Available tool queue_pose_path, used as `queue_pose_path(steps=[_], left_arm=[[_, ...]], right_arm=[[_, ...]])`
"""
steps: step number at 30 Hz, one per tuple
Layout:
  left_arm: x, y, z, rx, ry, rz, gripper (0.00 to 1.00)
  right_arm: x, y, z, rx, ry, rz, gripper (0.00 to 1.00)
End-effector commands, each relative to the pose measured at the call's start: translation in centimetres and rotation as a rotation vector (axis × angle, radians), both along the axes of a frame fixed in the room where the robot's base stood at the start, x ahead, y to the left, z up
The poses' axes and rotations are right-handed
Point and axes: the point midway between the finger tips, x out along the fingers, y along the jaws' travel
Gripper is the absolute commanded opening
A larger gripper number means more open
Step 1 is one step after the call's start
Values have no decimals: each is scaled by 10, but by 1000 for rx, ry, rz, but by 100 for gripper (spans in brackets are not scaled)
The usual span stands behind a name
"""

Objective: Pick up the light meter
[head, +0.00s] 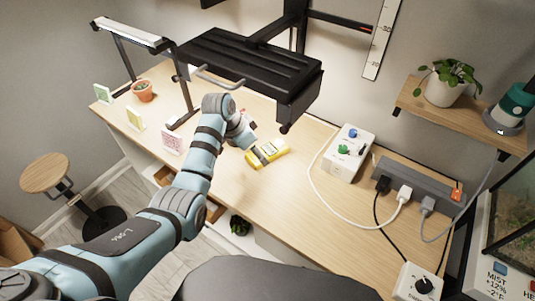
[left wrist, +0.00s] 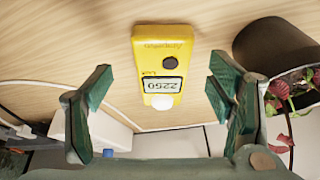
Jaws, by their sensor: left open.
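The light meter (head: 267,153) is a yellow handheld device lying on the wooden desk. In the head view my left gripper (head: 244,138) is just left of the meter, partly hidden by my wrist. My right gripper is not in view.
A white box with blue and green knobs (head: 348,152) and a grey power strip (head: 418,186) with cables are to the right. A black lamp-like fixture (head: 250,72) hangs over the desk. A dark plant pot (left wrist: 268,50) is right of the meter in the wrist view.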

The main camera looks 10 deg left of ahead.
Motion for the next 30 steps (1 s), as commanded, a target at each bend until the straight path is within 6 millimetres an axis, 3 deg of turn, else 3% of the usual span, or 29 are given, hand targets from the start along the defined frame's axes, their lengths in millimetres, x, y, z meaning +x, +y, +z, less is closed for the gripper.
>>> queue_pose_path(steps=[5, 6, 10, 17, 27, 30], left_arm=[[25, -23, -2, -1, 0, -1, 75], [28, -25, -10, 0, 3, 0, 75], [33, -28, -28, 0, 1, 2, 75], [34, -29, -27, 0, -1, 3, 73], [33, -28, -27, 0, -1, 4, 19], [34, -28, -27, 0, -1, 4, 14]], right_arm=[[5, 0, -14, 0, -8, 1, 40], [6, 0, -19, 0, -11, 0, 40], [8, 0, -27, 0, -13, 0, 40], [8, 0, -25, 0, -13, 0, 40], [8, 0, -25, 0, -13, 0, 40], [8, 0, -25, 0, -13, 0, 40]])
